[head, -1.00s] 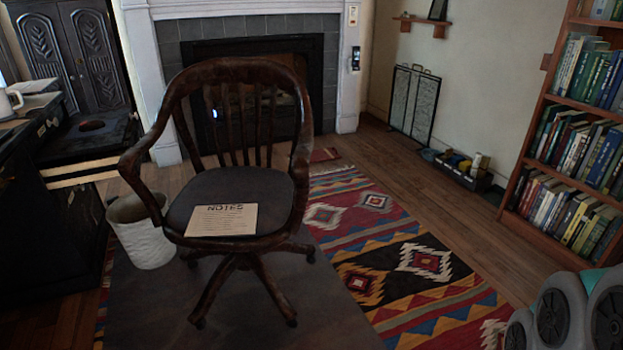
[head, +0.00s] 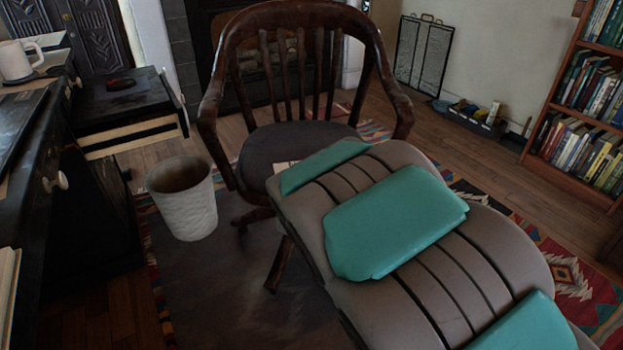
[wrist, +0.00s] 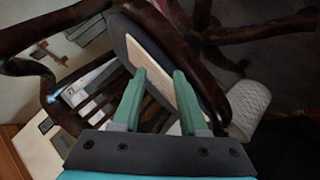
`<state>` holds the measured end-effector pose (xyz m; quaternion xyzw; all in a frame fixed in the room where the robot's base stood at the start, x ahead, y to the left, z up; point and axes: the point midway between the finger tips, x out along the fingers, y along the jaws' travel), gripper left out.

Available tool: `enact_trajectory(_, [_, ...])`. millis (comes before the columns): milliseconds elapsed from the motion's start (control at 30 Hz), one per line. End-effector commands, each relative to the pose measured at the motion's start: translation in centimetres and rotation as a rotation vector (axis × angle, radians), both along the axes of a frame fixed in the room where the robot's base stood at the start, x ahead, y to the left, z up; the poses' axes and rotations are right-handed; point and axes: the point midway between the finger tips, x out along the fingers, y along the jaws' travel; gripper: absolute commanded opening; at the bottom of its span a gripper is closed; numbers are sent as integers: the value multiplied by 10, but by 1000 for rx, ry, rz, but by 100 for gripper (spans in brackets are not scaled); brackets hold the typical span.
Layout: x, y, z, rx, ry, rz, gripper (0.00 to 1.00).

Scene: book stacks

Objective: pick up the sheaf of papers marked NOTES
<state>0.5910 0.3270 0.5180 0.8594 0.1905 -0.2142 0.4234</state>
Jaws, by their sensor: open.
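The sheaf of papers marked NOTES lies on the dark seat of the wooden armchair (head: 292,27). In the head view only a pale corner of the sheaf (head: 284,166) shows; my arm hides the rest. In the wrist view the sheaf (wrist: 150,57) is a cream sheet seen at a slant against the seat (wrist: 120,40), its lettering not readable. My gripper (wrist: 159,74) is open and empty, its green fingertips in front of the sheet. I cannot tell whether they touch it. My gripper is hidden behind my arm in the head view.
A white wastebasket (head: 184,205) stands left of the chair. A dark desk with a white mug (head: 15,62) and an open drawer (head: 130,138) is at the left. The chair's back and armrests surround the seat. A bookshelf (head: 580,120) stands at the right.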

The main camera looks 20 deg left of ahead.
Motion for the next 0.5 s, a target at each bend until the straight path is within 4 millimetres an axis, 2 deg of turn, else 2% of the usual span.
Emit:
enact_trajectory(33, [1, 18, -13, -66, -67, 19, 42])
enact_trajectory(200, [-3, 53, -28, -306, -302, 30, 42])
enact_trajectory(333, [-19, 69, -33, -473, -443, 19, 42])
enact_trajectory(500, [-37, 78, -34, -611, -545, -2, 42])
